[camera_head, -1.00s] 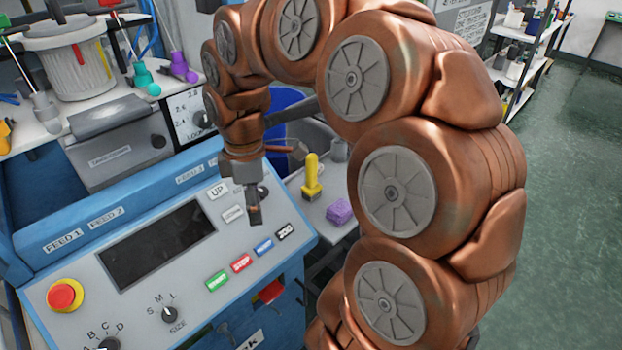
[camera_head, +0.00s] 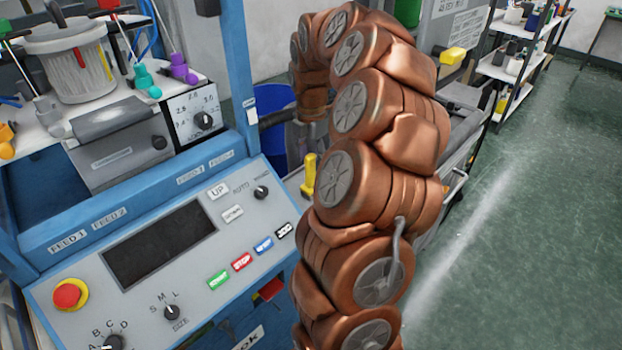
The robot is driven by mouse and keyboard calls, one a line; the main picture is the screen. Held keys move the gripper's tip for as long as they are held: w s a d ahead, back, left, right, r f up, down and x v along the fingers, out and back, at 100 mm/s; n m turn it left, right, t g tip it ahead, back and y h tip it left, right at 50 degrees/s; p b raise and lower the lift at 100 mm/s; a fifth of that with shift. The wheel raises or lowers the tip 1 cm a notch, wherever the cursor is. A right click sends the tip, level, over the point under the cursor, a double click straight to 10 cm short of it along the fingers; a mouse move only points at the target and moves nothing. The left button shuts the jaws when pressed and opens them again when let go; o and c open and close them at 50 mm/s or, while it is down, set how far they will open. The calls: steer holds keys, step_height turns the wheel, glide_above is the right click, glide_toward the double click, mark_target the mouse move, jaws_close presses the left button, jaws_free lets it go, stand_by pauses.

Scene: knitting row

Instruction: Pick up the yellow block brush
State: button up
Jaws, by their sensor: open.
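A yellow upright piece (camera_head: 309,176) stands on the low surface just beyond the blue console, partly covered by my arm. It looks like the yellow block brush, with a tall handle; its lower part is hard to see. My gripper (camera_head: 303,138) hangs at the end of the copper arm, above and behind the yellow piece in the picture. Only a grey part of it shows, and its fingertips are mostly hidden. I see nothing held in it. A second yellow block (camera_head: 454,55) sits at the upper right, beyond my arm.
The blue machine console (camera_head: 165,245) with buttons and knobs fills the left front. A blue bin (camera_head: 272,112) stands behind the low surface. A shelf rack (camera_head: 518,62) is at the upper right. The green floor (camera_head: 530,220) on the right is clear.

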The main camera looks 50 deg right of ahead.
mark_target(310, 172)
steer(key=shift+w+d+f+p, duration=0.15)
steer(key=shift+f+p, duration=0.5)
steer(key=shift+f, duration=0.75)
steer(key=shift+w+a+f+p, duration=0.1)
steer(key=shift+f+p, duration=0.55)
steer(key=shift+f, duration=0.75)
jaws_close()
